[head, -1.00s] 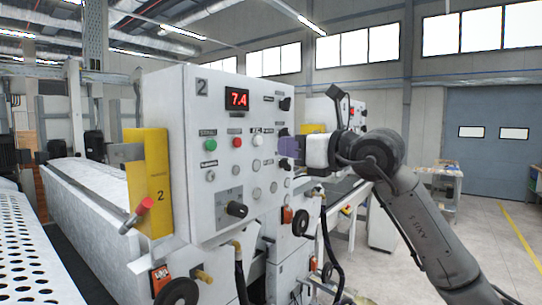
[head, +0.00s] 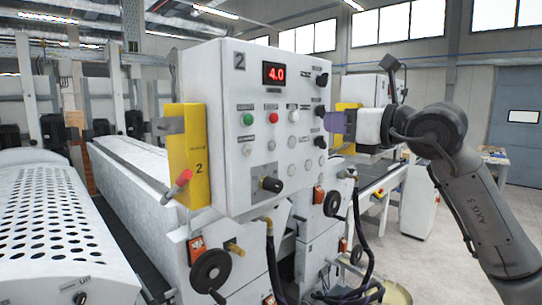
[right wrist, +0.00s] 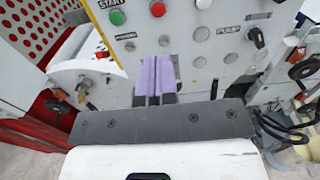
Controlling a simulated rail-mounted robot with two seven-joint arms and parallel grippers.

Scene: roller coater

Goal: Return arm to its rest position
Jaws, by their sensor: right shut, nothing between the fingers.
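My right arm comes in from the right in the head view. Its right gripper (head: 330,122) has pale purple fingers, shut and empty, at the right edge of the white control panel (head: 225,150). The panel's red display (head: 274,74) reads 4.0. In the right wrist view the fingers (right wrist: 155,75) lie side by side in front of the panel's buttons and knobs. I cannot tell whether they touch the panel. My left gripper is not in view.
The panel has a green button (head: 247,119), a red button (head: 273,118) and black knobs (head: 321,80) at its right edge. A yellow bracket (head: 188,155) is at its left. Handwheels (head: 212,271) are below. A perforated white cover (head: 50,225) is at the left. Floor at the right is open.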

